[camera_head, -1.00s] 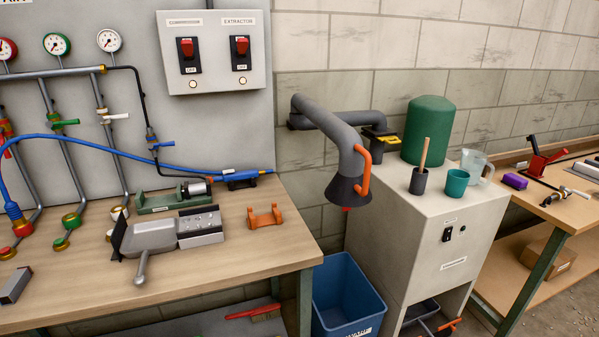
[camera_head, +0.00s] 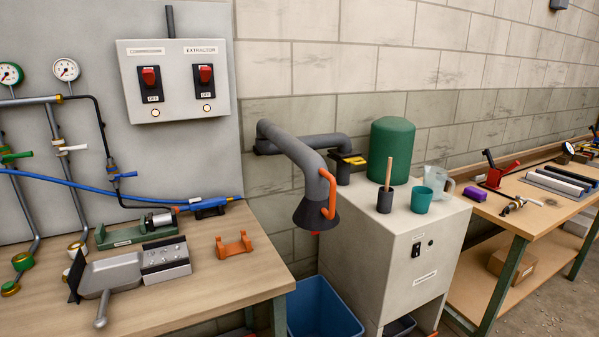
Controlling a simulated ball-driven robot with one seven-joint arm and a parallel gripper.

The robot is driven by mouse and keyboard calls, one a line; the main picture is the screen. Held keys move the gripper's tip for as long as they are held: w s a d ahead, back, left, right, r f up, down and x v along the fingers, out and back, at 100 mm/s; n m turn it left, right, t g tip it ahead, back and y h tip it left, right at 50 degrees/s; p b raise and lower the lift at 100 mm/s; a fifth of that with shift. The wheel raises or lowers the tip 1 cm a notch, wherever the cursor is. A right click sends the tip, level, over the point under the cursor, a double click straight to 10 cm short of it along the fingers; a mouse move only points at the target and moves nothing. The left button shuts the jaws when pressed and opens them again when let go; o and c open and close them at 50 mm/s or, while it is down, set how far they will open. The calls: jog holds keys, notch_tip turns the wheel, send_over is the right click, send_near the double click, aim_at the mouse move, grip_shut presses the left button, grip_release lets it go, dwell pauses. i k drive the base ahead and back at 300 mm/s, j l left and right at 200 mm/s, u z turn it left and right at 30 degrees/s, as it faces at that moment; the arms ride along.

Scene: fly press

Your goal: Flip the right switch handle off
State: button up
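A grey switch box (camera_head: 180,109) hangs on the grey panel at upper left. Its right switch handle (camera_head: 205,74) is red, under a label reading EXTRACTOR, with an OFF plate below it. The left switch handle (camera_head: 149,76) is also red, under a blurred label. Both handles look raised toward the top of their black plates, above the OFF plates. A small round lamp glows pale below each switch. My gripper is not in view.
A white cabinet (camera_head: 380,275) and blue bin (camera_head: 325,310) stand right. Open space lies before the box.

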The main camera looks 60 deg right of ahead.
aim_at(205, 72)
jog(key=i+j+z, duration=0.3)
jog(key=i+j, duration=0.15)
jog(key=j, duration=0.15)
jog(key=i+j+z, duration=0.15)
jog(key=j, duration=0.2)
jog(key=i+j+z, duration=0.3)
jog(key=j, duration=0.45)
jog(key=i, duration=0.1)
